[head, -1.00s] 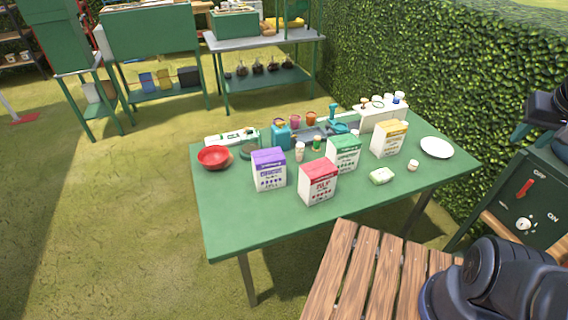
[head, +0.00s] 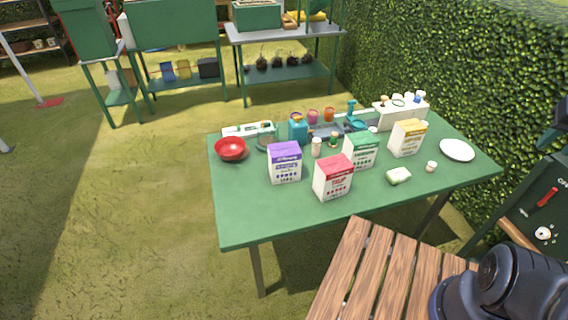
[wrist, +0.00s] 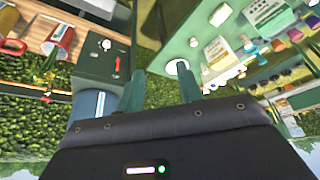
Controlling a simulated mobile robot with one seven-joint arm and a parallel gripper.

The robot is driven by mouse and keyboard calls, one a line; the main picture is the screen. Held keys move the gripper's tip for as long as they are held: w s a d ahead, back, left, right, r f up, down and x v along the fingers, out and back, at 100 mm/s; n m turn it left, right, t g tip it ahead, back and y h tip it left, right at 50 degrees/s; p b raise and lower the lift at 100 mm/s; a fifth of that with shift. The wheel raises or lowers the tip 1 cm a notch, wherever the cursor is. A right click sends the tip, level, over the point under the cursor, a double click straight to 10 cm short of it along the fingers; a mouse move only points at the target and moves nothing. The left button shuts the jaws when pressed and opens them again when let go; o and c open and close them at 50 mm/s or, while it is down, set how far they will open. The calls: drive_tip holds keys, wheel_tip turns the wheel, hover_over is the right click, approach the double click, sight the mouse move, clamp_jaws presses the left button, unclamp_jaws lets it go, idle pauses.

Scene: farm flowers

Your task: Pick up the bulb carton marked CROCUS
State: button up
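Several bulb cartons stand upright on the green table (head: 260,217): a purple-topped carton (head: 285,163), a red-topped carton (head: 333,178), a green-topped carton (head: 361,151) and a yellow-topped carton (head: 407,138). The red one's lettering looks like TULIP. The other names are too small to read, so I cannot tell for sure which is CROCUS. My gripper (wrist: 161,72) shows only in the wrist view, its two fingers apart with nothing between them. It is away from the cartons; a green-topped carton (wrist: 268,12) shows there at the upper right.
A red bowl (head: 231,148) sits left of the purple carton. A teal bottle (head: 298,129) stands behind it. A soap bar (head: 398,176), a small jar (head: 431,166) and a white plate (head: 457,150) lie at the right. A slatted wooden bench (head: 375,280) is in front; a hedge borders the right.

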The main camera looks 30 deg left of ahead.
drive_tip(key=o, duration=1.3)
drive_tip(key=shift+c, duration=0.2)
